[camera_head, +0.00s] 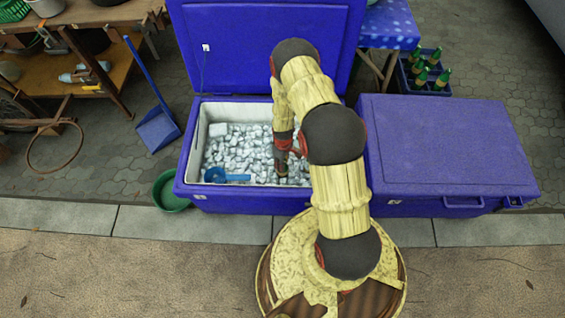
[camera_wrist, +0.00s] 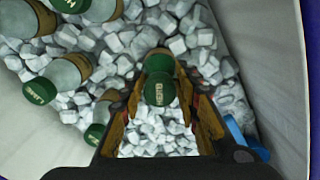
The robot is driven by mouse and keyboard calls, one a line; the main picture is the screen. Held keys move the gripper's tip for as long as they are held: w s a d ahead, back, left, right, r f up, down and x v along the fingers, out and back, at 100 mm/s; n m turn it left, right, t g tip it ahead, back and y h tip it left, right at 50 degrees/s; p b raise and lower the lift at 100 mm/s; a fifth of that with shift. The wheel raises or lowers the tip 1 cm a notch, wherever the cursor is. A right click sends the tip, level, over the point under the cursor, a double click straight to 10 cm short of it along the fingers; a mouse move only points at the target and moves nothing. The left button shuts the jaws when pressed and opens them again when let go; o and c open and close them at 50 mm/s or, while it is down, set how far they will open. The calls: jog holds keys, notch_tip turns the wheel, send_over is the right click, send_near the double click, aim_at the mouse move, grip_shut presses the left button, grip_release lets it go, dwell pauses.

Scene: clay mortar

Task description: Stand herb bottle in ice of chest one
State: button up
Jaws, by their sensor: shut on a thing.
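The open blue chest (camera_head: 181,170) on the left has a white inside full of ice cubes (camera_head: 240,146). My gripper (camera_head: 284,165) reaches down into its right part. In the wrist view, my gripper (camera_wrist: 160,103) is shut on the herb bottle (camera_wrist: 159,88), whose green cap with pale lettering shows between the fingers. Ice lies around and below it; how deep the bottle sits is hard to tell. In the head view, my arm hides most of the bottle.
A blue scoop (camera_head: 225,176) lies at the chest's front left. The raised lid (camera_head: 230,45) stands behind. A closed blue chest (camera_head: 440,145) is at right, with bottles in a crate (camera_head: 425,75) behind it.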

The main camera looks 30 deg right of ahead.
jog(key=shift+f, duration=0.5)
dwell(0.4)
jog(key=o, duration=1.2)
jog(key=shift+o, duration=1.3)
jog(key=shift+o, duration=1.2)
notch_tip(320, 180, up, 27)
jog(key=p, duration=1.7)
